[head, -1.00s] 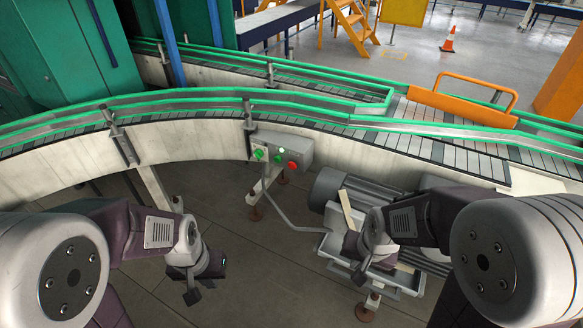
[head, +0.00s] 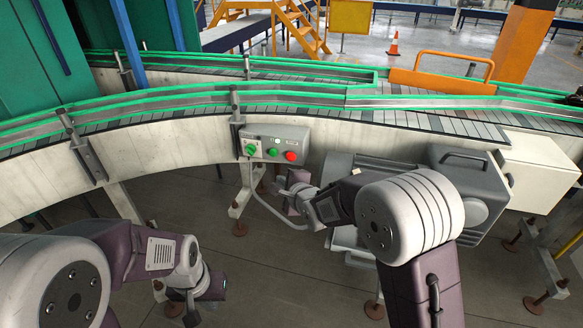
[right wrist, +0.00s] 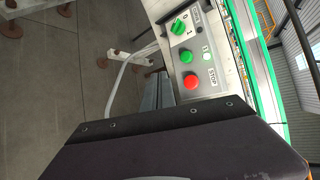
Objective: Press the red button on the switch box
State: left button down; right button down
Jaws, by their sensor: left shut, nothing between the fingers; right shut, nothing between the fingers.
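The grey switch box (head: 290,134) is mounted on the side of the conveyor. The red button (head: 290,156) is at its right end, beside a green button (head: 272,152) and a green rotary knob (head: 251,149). The right wrist view also shows the red button (right wrist: 191,82), next to the "STOP" label. My right gripper (head: 283,193) is shut and empty, just below the box in the picture and apart from the red button. Its dark body fills the bottom of the right wrist view. My left gripper (head: 190,312) is shut and empty, low at the left.
The curved conveyor (head: 170,150) with green rails runs behind the box. A grey motor housing (head: 465,190) and a pale box (head: 540,172) stand to the right. A cable hangs below the switch box. Open floor (head: 190,225) lies between my arms.

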aim_at(291, 156)
jog(key=w+d+p, duration=0.2)
jog(key=w+p, duration=0.2)
jog(key=w, duration=0.4)
jog(key=shift+f+p, duration=0.2)
jog(key=shift+p, duration=0.15)
jog(key=shift+w, duration=0.1)
dwell(2.0)
jog(key=shift+w+d+p, duration=0.2)
jog(key=shift+w+p, duration=0.2)
jog(key=shift+p, duration=0.25)
